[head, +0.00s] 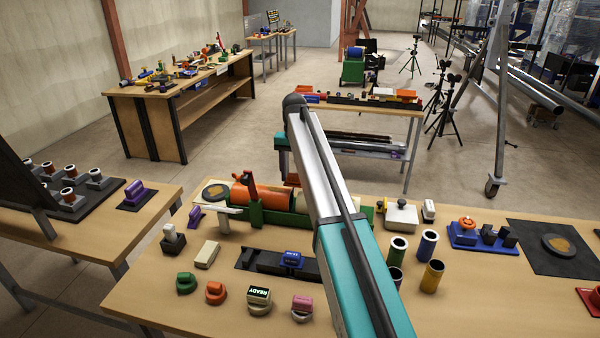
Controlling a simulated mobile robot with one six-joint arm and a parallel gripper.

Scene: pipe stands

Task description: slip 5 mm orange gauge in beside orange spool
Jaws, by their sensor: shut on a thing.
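The orange spool (270,199) lies on its side in a green stand (258,217) at the back left of the near bench. My arm crosses in front of the right part of the stand and hides it. My gripper is not visible. A small orange piece (292,180) shows just above the spool at the arm's left edge; I cannot tell whether it is the 5 mm orange gauge. A black rack (262,262) in front of the stand bears a blue gauge-like block (291,260).
Small coloured pieces, including an orange one (215,293), stand along the bench front. Upright tubes (427,245) and a blue tray (470,238) stand right of my arm. A side table (100,230) is at left. Bare bench lies between the pieces.

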